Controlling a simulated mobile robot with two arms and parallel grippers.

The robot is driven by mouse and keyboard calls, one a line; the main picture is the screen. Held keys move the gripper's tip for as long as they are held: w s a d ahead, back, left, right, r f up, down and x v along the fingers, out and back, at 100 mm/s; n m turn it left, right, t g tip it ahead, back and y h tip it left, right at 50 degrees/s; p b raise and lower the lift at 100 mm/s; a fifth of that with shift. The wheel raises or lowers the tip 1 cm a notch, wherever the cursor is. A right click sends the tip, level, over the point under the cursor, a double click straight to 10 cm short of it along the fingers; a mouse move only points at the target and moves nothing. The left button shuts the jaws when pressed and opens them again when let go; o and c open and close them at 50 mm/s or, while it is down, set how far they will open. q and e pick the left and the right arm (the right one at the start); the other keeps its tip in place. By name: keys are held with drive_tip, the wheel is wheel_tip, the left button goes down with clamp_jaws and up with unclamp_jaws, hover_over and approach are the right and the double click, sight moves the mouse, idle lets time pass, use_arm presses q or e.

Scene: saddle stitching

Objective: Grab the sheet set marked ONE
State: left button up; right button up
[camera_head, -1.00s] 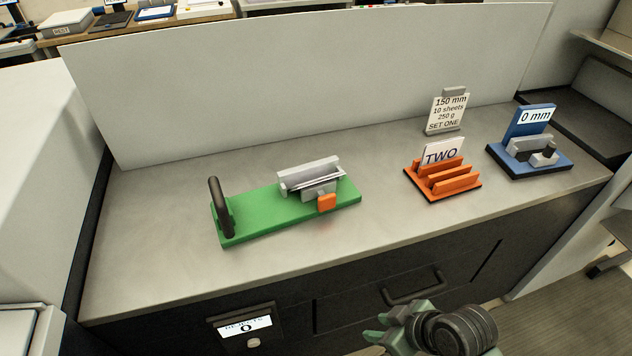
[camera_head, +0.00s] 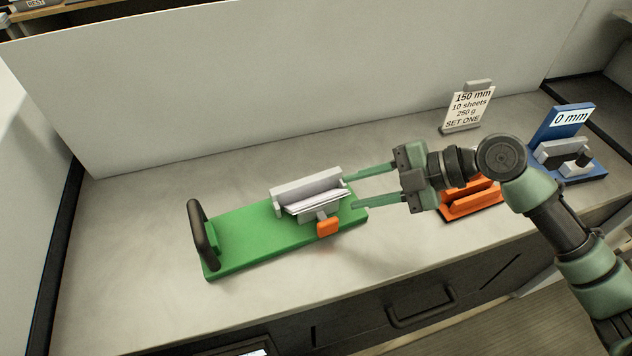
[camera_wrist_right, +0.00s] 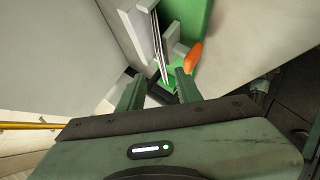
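A thin stack of white sheets (camera_head: 312,203) sits in the grey holder (camera_head: 305,187) on the green base (camera_head: 250,235). No ONE mark is readable on these sheets. My right gripper (camera_head: 352,191) is open, its two fingers pointing left at the right end of the holder. In the right wrist view the sheets (camera_wrist_right: 159,50) appear edge-on, just ahead of the gap between the fingers (camera_wrist_right: 157,88); nothing is visibly held. The orange rack (camera_head: 470,200) is partly hidden behind my right arm, and its TWO sheet is out of sight. My left gripper is not in view.
A card (camera_head: 468,108) reading 150 mm, 10 sheets, 250 g, SET ONE stands at the back. A blue 0 mm device (camera_head: 570,120) is at the right. The green base has a dark upright handle (camera_head: 202,232) and an orange knob (camera_head: 327,227). A pale panel (camera_head: 270,80) closes the back.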

sight(327, 199)
drive_tip(key=a, duration=0.1)
drive_tip(key=a+p, duration=0.1)
drive_tip(key=s, duration=0.1)
drive_tip(key=shift+a+f+p, duration=0.3)
drive_tip(key=shift+a+f, duration=0.1)
drive_tip(key=shift+w+a+f+p, duration=0.25)
drive_tip(key=shift+a+f+p, duration=0.1)
drive_tip(key=shift+a+f, duration=0.15)
drive_tip(key=shift+w+a+f+p, duration=0.25)
drive_tip(key=shift+a+f+p, duration=0.1)
drive_tip(key=shift+a, duration=0.1)
drive_tip(key=shift+x, duration=0.9)
drive_tip(key=shift+d+f, duration=0.1)
drive_tip(key=shift+d, duration=0.05)
drive_tip(key=shift+c, duration=0.6)
drive_tip(key=c, duration=0.5)
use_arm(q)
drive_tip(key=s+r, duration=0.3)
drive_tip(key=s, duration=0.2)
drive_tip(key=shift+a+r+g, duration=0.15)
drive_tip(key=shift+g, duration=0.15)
use_arm(e)
clamp_jaws()
